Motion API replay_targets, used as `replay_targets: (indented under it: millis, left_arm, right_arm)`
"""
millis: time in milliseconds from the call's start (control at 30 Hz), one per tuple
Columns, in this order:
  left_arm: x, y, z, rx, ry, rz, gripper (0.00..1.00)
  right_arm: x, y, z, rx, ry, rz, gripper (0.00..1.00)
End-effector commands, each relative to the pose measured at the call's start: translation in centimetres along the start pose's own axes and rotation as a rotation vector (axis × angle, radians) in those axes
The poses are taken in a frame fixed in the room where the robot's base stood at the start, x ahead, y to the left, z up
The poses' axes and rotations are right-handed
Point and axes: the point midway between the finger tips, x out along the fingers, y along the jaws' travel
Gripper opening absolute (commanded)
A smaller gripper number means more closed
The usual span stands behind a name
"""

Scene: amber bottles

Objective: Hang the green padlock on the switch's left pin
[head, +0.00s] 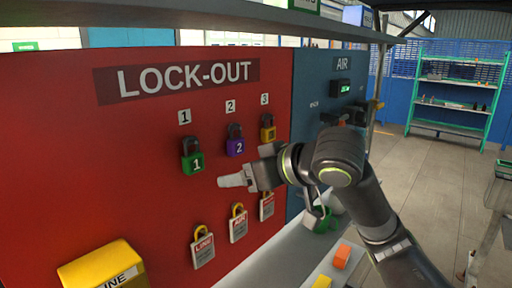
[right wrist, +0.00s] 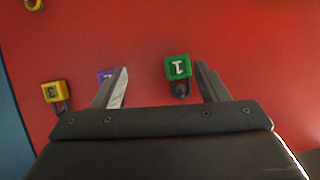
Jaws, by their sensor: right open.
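The green padlock (head: 193,161), marked 1, hangs under label 1 on the red LOCK-OUT board. My right gripper (head: 240,167) is open, to the right of the padlock and apart from it in the head view, its fingers pointing left toward the board. In the right wrist view, the green padlock (right wrist: 177,68) appears upside down in the gap between the open fingers (right wrist: 161,78), closer to the right finger. Nothing is held. The switch's left pin cannot be made out; my right arm covers part of the blue AIR panel (head: 306,75). My left gripper is not in view.
A purple padlock (head: 235,140) and a yellow padlock (head: 267,128) hang beside the green one. Several tags (head: 203,248) hang below. A yellow box (head: 103,268) is at lower left. Orange (head: 342,256) and yellow blocks lie on the ledge. A green-and-grey item (head: 323,219) is beside my arm.

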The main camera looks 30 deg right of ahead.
Motion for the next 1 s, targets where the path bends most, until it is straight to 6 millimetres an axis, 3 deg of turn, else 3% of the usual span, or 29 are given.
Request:
replay_targets:
  millis: [33, 133, 367, 567, 1000]
  left_arm:
    - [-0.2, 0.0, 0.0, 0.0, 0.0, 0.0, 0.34]
    - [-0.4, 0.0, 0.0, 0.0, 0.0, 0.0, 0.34]
    - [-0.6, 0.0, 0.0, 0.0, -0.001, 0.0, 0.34]
    - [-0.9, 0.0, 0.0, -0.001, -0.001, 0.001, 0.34]
    - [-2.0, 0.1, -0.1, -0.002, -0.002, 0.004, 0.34]
  right_arm:
    - [-1.9, -0.9, -1.6, -0.033, 0.024, 0.003, 0.67]
    - [-4.5, -2.1, -3.1, -0.072, 0.045, 0.007, 0.67]
    - [-7.2, -3.2, -4.2, -0.109, 0.064, 0.019, 0.67]
    - [-6.2, -3.3, -4.4, -0.109, 0.062, 0.014, 0.67]
    - [-1.5, -3.2, -4.6, -0.106, 0.06, 0.014, 0.67]
